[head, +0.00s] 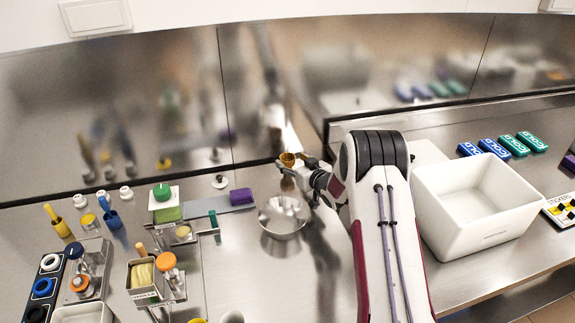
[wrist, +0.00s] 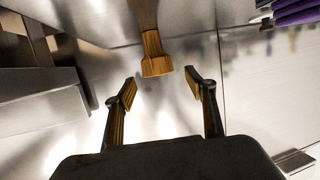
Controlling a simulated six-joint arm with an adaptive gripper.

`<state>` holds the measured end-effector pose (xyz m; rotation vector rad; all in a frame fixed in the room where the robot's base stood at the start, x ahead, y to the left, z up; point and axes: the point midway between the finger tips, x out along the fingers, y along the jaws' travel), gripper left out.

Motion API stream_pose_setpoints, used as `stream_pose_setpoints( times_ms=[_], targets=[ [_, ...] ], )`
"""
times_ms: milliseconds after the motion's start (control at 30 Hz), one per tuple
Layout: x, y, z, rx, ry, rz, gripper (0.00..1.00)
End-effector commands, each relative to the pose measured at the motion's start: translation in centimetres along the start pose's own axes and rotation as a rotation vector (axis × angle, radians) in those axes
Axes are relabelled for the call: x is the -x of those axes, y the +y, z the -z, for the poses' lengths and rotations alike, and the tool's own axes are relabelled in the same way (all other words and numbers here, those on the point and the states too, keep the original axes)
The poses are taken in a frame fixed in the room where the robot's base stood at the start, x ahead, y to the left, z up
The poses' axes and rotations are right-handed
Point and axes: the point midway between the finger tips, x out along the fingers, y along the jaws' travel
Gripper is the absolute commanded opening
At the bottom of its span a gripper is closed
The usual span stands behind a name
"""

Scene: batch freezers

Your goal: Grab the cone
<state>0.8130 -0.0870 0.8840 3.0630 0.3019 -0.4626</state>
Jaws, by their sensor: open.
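The cone (head: 288,159) is small and golden brown. It stands near the back steel panel in the head view, just at my gripper (head: 297,168). In the wrist view the cone (wrist: 156,63) has a ribbed wide end that faces the jaws. My gripper (wrist: 162,86) is open, with its two fingertips apart and nothing between them. The cone lies a little beyond the fingertips, roughly centred in the gap, and no contact shows. In the head view my arm and gripper hide part of the area around the cone.
A steel bowl (head: 284,216) stands just in front of my gripper. A purple block (head: 241,196) lies on a grey mat to the left. A white bin (head: 479,208) stands right of my arm. The back steel panel (head: 170,110) is close behind the cone.

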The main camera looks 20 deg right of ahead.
Motion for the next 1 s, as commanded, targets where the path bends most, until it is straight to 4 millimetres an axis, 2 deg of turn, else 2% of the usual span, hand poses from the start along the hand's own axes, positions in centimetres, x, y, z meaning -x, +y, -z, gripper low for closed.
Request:
stream_pose_setpoints(
  times_ms=[367,1000],
  targets=[
    [-0.3,0.0,-0.1,0.000,0.000,0.000,0.55],
    [-4.6,0.2,-0.8,0.001,-0.001,0.001,0.55]
  ],
)
